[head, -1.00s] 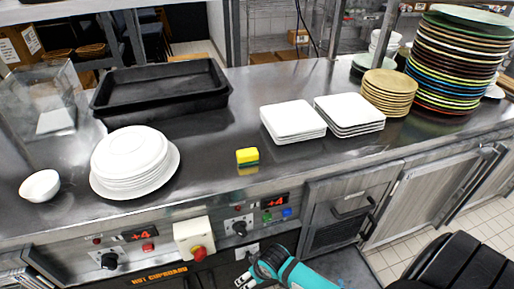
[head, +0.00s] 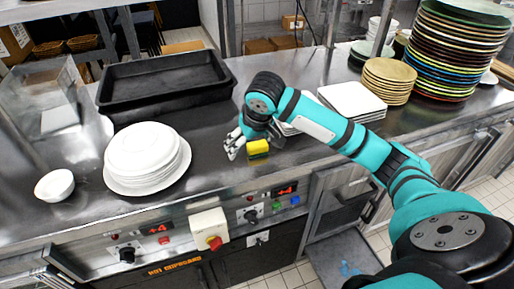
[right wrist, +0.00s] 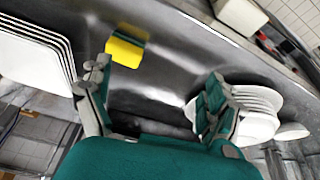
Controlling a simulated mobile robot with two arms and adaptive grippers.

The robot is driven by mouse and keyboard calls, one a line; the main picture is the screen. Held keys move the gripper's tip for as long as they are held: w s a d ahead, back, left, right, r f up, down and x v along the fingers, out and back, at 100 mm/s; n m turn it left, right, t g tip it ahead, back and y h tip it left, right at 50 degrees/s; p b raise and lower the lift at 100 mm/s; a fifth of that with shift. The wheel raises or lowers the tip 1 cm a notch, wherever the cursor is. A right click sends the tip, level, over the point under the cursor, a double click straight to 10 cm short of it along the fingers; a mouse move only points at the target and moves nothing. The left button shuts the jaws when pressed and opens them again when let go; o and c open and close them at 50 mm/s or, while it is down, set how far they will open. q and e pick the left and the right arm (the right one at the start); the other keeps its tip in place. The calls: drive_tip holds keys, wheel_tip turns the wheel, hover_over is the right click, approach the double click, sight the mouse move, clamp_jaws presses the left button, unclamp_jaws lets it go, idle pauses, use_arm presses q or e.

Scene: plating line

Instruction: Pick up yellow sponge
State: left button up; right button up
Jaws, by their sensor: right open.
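The yellow sponge (head: 258,147), with a dark green underside, lies on the steel counter near its front edge. It also shows in the right wrist view (right wrist: 125,51), beyond the left finger of my right gripper (right wrist: 155,95). My right gripper (head: 236,147) is open and empty over the counter, just left of the sponge in the head view. I cannot tell whether a finger touches the sponge. My left gripper is not in view.
A stack of white round plates (head: 147,160) stands left of the gripper, with a white bowl (head: 54,185) beyond. A black tray (head: 165,88) lies behind. Square white plates (head: 352,100), partly hidden by my arm, and tan plates (head: 388,82) stand to the right.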

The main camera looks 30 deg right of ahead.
drive_tip(key=m, duration=0.2)
approach(258, 144)
drive_tip(key=shift+h, duration=0.3)
drive_tip(key=p+x, duration=0.1)
drive_tip(key=x, duration=0.1)
drive_tip(key=a+p+x, duration=0.1)
drive_tip(key=x, duration=0.2)
drive_tip(key=shift+w, duration=0.2)
drive_tip(key=p+x, duration=0.1)
drive_tip(key=x, duration=0.3)
drive_tip(key=shift+s+d+f+p, duration=0.1)
drive_tip(key=shift+s+d+p, duration=0.05)
drive_tip(key=shift+p, duration=0.15)
drive_tip(key=shift+d+f, duration=0.1)
drive_tip(key=shift+f, duration=0.4)
drive_tip(key=c, duration=1)
